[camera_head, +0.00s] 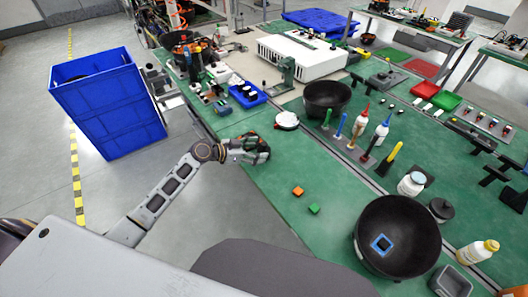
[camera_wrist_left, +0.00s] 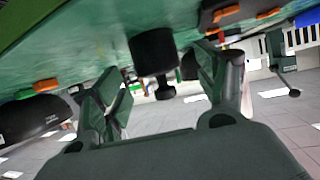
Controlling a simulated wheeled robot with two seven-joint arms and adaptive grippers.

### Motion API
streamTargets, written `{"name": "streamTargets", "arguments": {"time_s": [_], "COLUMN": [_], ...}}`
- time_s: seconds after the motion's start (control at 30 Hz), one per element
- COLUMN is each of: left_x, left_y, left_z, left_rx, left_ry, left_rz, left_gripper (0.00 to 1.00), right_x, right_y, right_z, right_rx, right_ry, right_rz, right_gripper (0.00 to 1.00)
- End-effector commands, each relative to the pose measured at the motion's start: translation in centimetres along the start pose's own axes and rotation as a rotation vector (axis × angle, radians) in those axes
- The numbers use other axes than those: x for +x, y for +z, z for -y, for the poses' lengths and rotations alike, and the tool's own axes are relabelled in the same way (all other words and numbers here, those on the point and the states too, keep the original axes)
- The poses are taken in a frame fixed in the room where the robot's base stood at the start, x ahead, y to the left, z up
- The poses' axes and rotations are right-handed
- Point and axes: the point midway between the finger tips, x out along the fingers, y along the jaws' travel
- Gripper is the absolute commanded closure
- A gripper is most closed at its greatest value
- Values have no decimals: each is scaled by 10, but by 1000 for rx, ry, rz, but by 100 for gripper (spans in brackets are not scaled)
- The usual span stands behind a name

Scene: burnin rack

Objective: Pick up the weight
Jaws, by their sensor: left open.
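A black cylinder with a small knob, which looks like the weight (camera_wrist_left: 153,52), shows in the left wrist view, where the picture is upside down. It stands on the green table, between my left gripper's fingers in that picture and apart from both. My left gripper (camera_head: 258,150) is open and low over the near table edge in the head view; it also shows in the left wrist view (camera_wrist_left: 165,92). In the head view the gripper largely hides the weight, so its exact depth between the fingers is unclear. My right gripper is not in view.
An orange block (camera_head: 298,191) and a green block (camera_head: 314,209) lie right of the gripper. A white round item (camera_head: 287,120) sits behind it. A large black bowl (camera_head: 367,237) stands at the near right. A blue bin (camera_head: 108,108) stands left of the table.

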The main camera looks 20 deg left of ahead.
Motion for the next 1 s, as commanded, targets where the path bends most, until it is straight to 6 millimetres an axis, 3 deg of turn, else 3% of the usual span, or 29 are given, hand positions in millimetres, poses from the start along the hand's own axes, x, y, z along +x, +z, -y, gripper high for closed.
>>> {"name": "streamTargets", "arguments": {"time_s": [0.4, 0.67, 0.9, 1.0], "left_x": [35, 37, 37, 37], "left_y": [0, 1, 1, 1], "left_z": [-2, -2, -2, -2], "left_rx": [2, 1, 1, 1], "left_ry": [0, 0, 0, 0], "left_rz": [-1, 0, 0, -1], "left_gripper": [28, 28, 28, 38], "right_x": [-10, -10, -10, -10], "right_y": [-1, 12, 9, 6], "right_z": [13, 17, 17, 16], "right_rx": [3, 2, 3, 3], "right_ry": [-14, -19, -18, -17], "right_rz": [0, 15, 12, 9], "right_gripper": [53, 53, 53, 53]}}
